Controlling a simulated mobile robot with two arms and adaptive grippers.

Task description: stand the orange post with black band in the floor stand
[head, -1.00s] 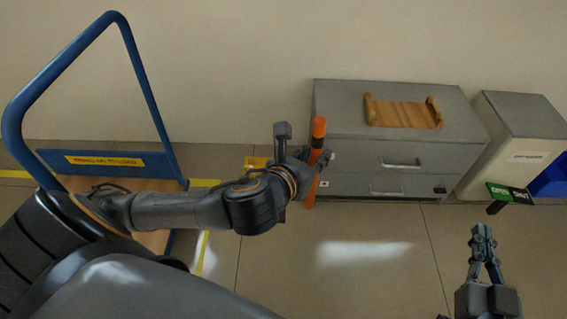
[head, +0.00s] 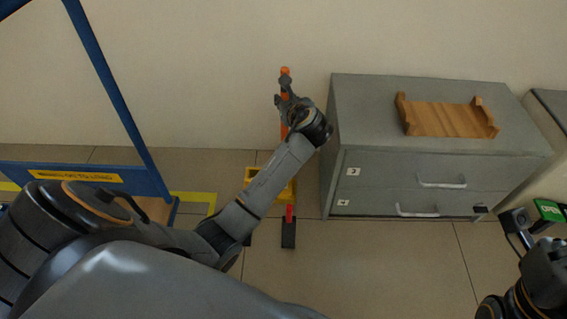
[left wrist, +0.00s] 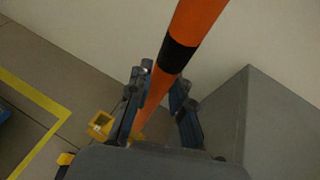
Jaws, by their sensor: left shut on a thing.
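The orange post (head: 284,130) is held upright by my left gripper (head: 287,96), near the wall and left of the grey cabinet. Its black band (left wrist: 178,57) shows in the left wrist view, above the fingers. The left gripper's fingers (left wrist: 162,95) are shut around the post. My forearm crosses in front of the post's lower part, so its lower end is hidden. A yellow stand (head: 289,190) is on the floor below, partly behind my arm; it also shows in the left wrist view (left wrist: 101,125). My right gripper (head: 516,222) is at the right edge, its fingers unclear.
The grey cabinet (head: 350,115) bears a wooden tray (head: 450,119). A red piece on a black base (head: 289,232) is on the floor by the stand. A blue-framed trolley (head: 115,95) is at the left. Floor in front of the cabinet is clear.

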